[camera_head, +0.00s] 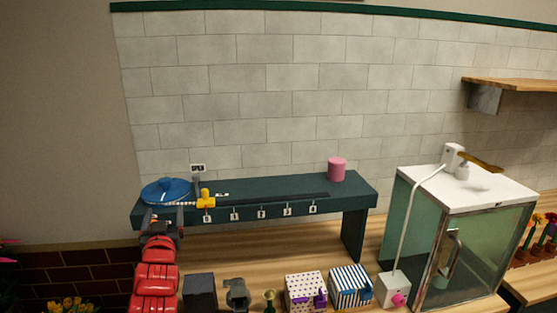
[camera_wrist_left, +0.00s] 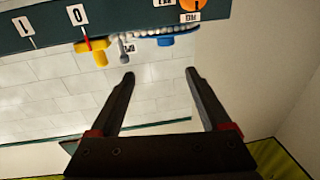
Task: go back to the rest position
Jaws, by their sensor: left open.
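My left gripper (camera_head: 161,216) is at the left end of the dark green raised shelf (camera_head: 270,190), in front of the blue round dish (camera_head: 166,191). Its red arm comes up from the bottom left. In the left wrist view my left gripper (camera_wrist_left: 160,74) has its two dark fingers spread wide, with nothing between them. In that view the fingers point toward the shelf and the tiled wall. My right gripper cannot be made out in the head view.
A yellow slider (camera_head: 206,198) sits beside the dish, above numbered labels. A pink cylinder (camera_head: 336,169) stands at the shelf's right. Boxes (camera_head: 305,291) (camera_head: 350,287) line the wooden counter. A glass cabinet (camera_head: 460,245) stands at right. The counter under the shelf looks clear.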

